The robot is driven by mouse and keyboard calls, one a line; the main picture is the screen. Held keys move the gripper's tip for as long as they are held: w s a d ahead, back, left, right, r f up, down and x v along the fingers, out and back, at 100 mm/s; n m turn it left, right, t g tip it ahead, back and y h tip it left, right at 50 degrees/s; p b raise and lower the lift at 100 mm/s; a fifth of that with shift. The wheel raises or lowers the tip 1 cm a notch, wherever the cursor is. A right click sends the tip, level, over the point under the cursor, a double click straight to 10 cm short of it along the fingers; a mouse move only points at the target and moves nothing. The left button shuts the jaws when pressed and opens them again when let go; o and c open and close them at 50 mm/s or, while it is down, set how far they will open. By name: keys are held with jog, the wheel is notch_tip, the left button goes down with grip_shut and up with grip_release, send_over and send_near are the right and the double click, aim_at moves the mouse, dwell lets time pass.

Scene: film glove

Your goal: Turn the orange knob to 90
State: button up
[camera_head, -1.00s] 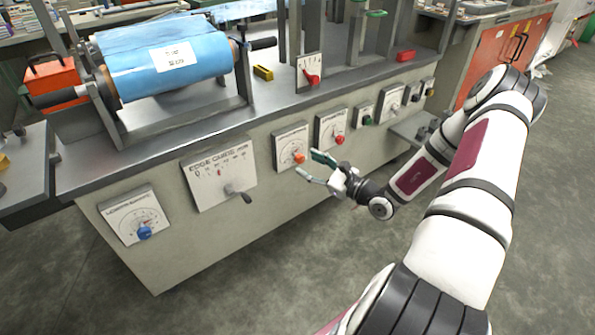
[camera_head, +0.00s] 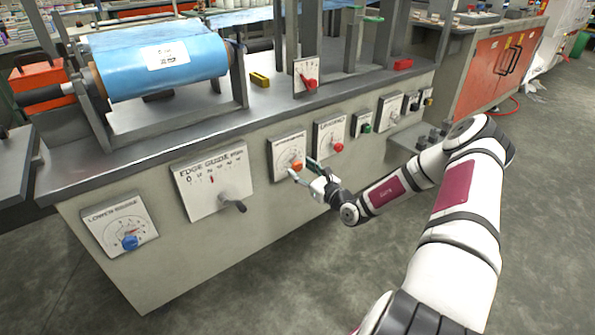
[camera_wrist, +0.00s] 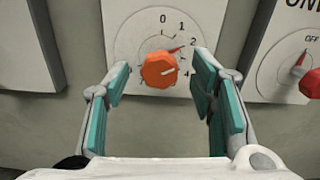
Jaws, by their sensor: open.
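The orange knob (camera_head: 296,164) sits on a white dial plate (camera_head: 280,148) on the machine's front panel. The scale (camera_wrist: 163,18) reads 0, 1, 2 and 4, with other marks hidden or unclear. My gripper (camera_head: 302,170) is open in front of the knob. In the wrist view the teal fingers of my gripper (camera_wrist: 160,82) stand left and right of the knob, with gaps on both sides.
Right of the knob is a plate with a red knob (camera_head: 337,147). Left are the edge guide plate (camera_head: 200,192) with a dark lever and a blue knob (camera_head: 130,242). A blue roll (camera_head: 150,65) lies above on the machine. The floor in front is clear.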

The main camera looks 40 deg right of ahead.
jog(key=shift+w+b, duration=0.35)
jog(key=shift+w, duration=1.1)
jog(key=c, duration=1.2)
jog(key=shift+r+p, duration=0.1)
jog(key=shift+p, duration=0.35)
jog(key=shift+m+p, duration=1.1)
jog(key=shift+p, duration=0.15)
jog(key=shift+m+p, duration=1.5)
jog(key=shift+m, duration=0.2)
